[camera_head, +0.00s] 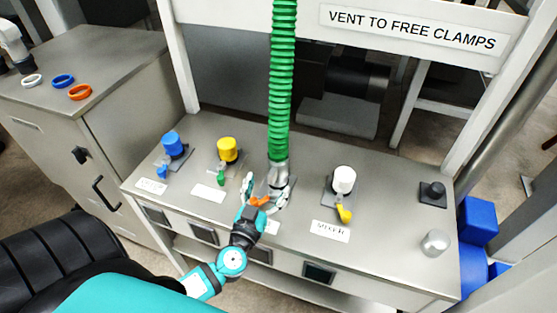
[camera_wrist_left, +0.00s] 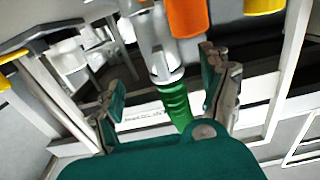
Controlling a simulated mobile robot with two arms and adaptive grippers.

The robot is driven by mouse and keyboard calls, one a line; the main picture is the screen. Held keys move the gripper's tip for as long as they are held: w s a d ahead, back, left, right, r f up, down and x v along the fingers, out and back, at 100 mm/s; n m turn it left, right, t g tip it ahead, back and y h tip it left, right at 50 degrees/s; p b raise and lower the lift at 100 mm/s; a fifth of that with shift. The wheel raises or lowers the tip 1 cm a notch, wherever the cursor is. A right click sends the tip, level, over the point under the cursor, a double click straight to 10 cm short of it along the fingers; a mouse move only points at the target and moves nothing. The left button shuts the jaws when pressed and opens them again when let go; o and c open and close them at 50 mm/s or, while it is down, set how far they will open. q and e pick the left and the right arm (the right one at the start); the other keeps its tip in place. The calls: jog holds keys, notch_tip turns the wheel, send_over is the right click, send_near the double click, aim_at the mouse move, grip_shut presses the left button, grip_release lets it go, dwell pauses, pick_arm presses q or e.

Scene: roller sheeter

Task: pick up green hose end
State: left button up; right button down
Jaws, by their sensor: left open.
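The green hose (camera_head: 281,80) hangs down from the top of the head view. It ends in a grey metal coupling (camera_head: 279,175) low over the middle of the bench. My left gripper (camera_head: 264,190) is open at the coupling, with its fingers spread around that spot. In the left wrist view the green hose (camera_wrist_left: 175,103) and grey coupling (camera_wrist_left: 154,40) show between the two open fingers (camera_wrist_left: 163,82). I cannot tell whether a finger touches them. An orange part (camera_wrist_left: 188,16) is beside the coupling; orange also shows at the gripper in the head view. My right gripper is not in view.
Blue (camera_head: 173,144), yellow (camera_head: 228,150) and white (camera_head: 343,180) capped fittings stand on the grey bench (camera_head: 385,215). Coloured rings, including a blue one (camera_head: 64,80), lie on the left cabinet.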

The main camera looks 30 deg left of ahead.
aim_at(274, 171)
pick_arm(q)
jog(key=shift+x, duration=3.05)
jog(key=shift+r, duration=0.1)
jog(key=shift+c, duration=0.4)
jog(key=shift+a+r, duration=0.1)
grip_shut()
